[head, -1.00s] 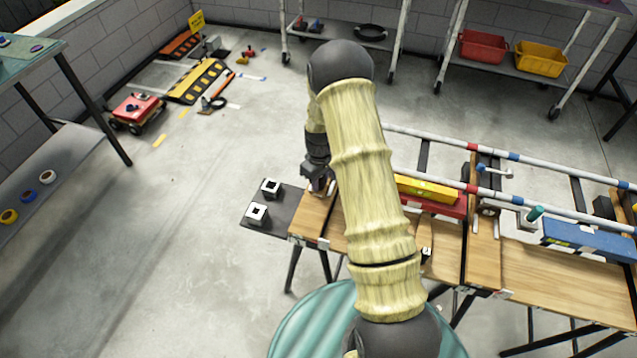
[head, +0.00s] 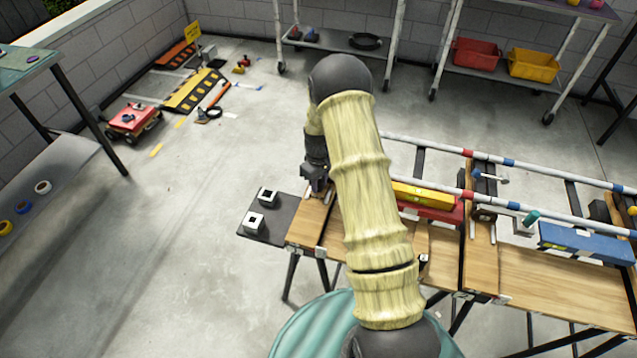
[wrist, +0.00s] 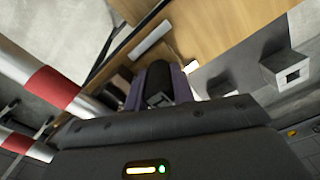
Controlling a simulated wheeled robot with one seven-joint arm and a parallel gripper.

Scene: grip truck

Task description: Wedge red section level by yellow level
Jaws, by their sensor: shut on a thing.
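The yellow level (head: 423,195) lies along the top of the red section (head: 440,213), on the wooden bench right of my arm. My arm hides their left ends. My gripper (head: 317,188) points down over the left end of the bench, left of the red section and apart from it. In the wrist view its purple-sided fingers (wrist: 160,92) are shut on a small dark piece (wrist: 157,80), whose shape is mostly hidden. Two white blocks with dark square tops, one nearer (head: 254,222) and one farther (head: 268,196), sit on a dark board left of the bench.
Red, white and blue banded rails (head: 510,158) run along the bench's far side. A blue section (head: 585,243) lies at the right, with a teal-handled tool (head: 531,217) beside it. A red wheeled cart (head: 134,120) stands far left. The floor between is clear.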

